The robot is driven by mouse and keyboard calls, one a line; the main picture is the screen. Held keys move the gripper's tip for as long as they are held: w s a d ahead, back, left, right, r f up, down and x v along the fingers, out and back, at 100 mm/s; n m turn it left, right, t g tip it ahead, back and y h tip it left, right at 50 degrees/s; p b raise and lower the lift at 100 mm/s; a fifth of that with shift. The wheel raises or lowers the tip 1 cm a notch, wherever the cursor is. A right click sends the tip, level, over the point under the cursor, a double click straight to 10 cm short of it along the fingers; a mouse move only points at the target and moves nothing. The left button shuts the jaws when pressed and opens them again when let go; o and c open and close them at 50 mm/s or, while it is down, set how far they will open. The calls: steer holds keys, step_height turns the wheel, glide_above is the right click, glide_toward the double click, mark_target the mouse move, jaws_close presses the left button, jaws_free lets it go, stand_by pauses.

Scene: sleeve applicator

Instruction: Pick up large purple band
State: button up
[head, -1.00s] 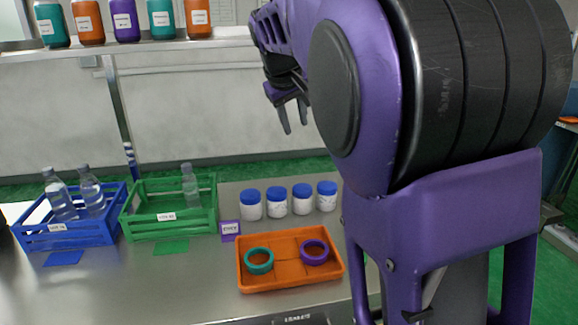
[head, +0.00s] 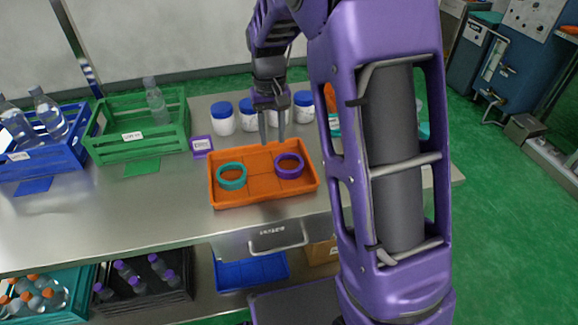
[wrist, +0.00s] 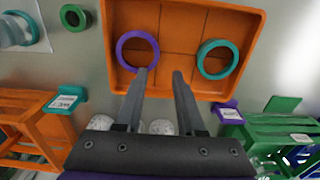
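The large purple band (head: 289,166) lies in the right part of an orange tray (head: 262,199) on the steel table. A teal band (head: 232,176) lies in the left part of the same tray. In the wrist view the purple band (wrist: 137,49) is at the left and the teal band (wrist: 217,59) at the right. My gripper (head: 272,142) is open and empty, pointing down above the tray's back edge. In the wrist view its fingertips (wrist: 161,72) are apart; the left one appears close to the purple band's near edge. The height gap is hard to tell.
Several white jars with blue lids (head: 222,117) stand just behind the tray. A green crate (head: 139,133) and a blue crate (head: 45,153) with bottles are to the left. A small purple sign (head: 202,146) stands beside the tray. Bare table lies in front and left.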

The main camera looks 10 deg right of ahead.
mark_target(275, 161)
step_height(275, 161, down, 9)
steer(key=shift+d+r+b, duration=0.1)
steer(key=shift+d+b, duration=0.05)
steer(key=shift+b, duration=0.15)
jaws_close()
stand_by(0.4)
